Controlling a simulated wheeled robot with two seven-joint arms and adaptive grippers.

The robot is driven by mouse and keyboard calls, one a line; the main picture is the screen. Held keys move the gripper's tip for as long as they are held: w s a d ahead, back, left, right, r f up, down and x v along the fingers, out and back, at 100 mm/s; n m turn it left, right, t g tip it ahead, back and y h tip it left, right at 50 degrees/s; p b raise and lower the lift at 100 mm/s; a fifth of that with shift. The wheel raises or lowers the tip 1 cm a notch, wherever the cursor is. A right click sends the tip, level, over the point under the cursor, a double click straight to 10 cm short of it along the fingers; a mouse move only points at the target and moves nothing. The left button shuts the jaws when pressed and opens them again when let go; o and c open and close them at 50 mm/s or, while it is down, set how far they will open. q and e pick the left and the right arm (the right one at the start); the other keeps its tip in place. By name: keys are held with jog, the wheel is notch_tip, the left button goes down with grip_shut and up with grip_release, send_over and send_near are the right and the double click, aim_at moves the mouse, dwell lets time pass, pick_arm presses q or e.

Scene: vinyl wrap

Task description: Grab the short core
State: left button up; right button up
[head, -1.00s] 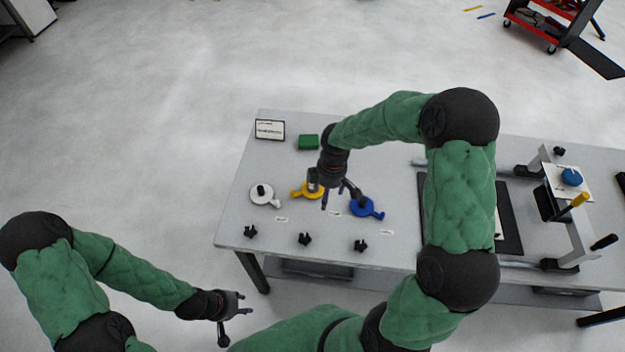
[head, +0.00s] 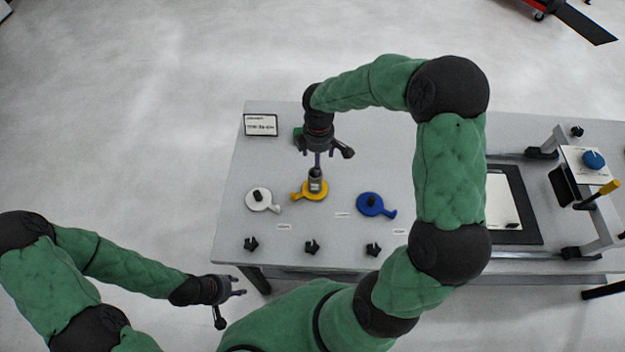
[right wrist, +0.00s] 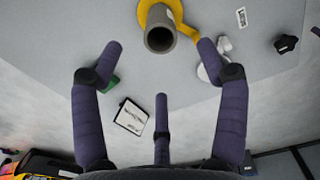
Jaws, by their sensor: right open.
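A grey hollow core (head: 316,180) stands upright on a yellow disc with a handle (head: 314,192) on the table. Its open end (right wrist: 160,39) faces me in the right wrist view. A white disc (head: 259,200) and a blue disc (head: 372,206) each carry a small black piece. I cannot tell by length which is the short core. My right gripper (head: 328,156) is open and empty, just behind and above the grey core. In the right wrist view, the core lies ahead, between the spread fingers. My left gripper (head: 231,297) is open and empty, off the table's front edge.
Several black knobs (head: 312,247) line the table's (head: 230,215) front edge. A framed sign (head: 261,125) and a green block (head: 298,138) are at the back.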

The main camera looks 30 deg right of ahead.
aim_at(315, 183)
jog(key=f+b, duration=0.4)
jog(key=f, duration=0.1)
jog(key=shift+w+f, duration=0.15)
jog(key=shift+w, duration=0.2)
notch_tip(315, 183, down, 11)
jog(key=shift+a+r+b, duration=0.15)
jog(key=shift+r+b, duration=0.05)
jog(key=shift+b, duration=0.85)
jog(key=c, duration=1.2)
